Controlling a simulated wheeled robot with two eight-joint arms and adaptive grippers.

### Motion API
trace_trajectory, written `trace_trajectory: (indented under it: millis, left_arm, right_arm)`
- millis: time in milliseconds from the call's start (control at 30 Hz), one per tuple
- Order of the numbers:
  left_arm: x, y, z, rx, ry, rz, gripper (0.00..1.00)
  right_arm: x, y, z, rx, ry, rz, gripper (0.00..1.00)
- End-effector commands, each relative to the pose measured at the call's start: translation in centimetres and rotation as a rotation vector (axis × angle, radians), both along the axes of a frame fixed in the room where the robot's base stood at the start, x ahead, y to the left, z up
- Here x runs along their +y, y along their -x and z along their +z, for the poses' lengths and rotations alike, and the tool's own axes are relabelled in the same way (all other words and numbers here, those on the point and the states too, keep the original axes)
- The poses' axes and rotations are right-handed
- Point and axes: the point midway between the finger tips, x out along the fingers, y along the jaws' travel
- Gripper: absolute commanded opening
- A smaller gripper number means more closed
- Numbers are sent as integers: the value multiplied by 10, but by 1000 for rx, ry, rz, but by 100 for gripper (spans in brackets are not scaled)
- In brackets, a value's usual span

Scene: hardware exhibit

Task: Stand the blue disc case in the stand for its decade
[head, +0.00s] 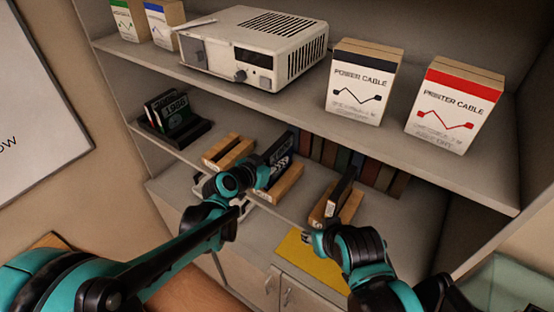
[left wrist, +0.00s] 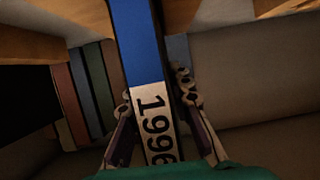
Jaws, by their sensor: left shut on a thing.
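The blue disc case (left wrist: 140,45) stands out in the left wrist view, with a white spine label reading 1996. My left gripper (left wrist: 160,110) is shut on it, one finger on each side. In the head view my left gripper (head: 250,178) is at the middle wooden stand (head: 285,182). Another wooden stand (head: 222,152) is to the left, and one (head: 350,207) with a dark case (head: 342,188) is to the right. My right gripper (head: 308,236) is low, its fingers unclear.
A black rack (head: 190,134) with several cases is at the left. Books (head: 330,155) line the back. The upper shelf (head: 300,105) overhangs, with a projector (head: 255,50) and cable boxes (head: 365,80). A yellow sheet (head: 315,262) lies near my right gripper.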

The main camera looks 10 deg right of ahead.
Motion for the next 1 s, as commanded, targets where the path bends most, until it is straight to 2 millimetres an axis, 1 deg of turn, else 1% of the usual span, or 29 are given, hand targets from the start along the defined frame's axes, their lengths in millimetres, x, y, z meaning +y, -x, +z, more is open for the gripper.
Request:
trace_trajectory:
  millis: [100, 467, 900, 933, 1000]
  left_arm:
    - [0, 0, -8, 0, 0, 0, 0]
    - [0, 0, -23, 0, 0, 0, 0]
    - [0, 0, -23, 0, 0, 0, 0]
    - [0, 0, -23, 0, 0, 0, 28]
    - [0, 0, -23, 0, 0, 0, 44]
  right_arm:
    - [0, 0, -7, 0, 0, 0, 40]
    - [0, 0, -21, 0, 0, 0, 40]
    - [0, 0, -21, 0, 0, 0, 40]
    - [0, 0, -21, 0, 0, 0, 40]
    - [0, 0, -21, 0, 0, 0, 40]
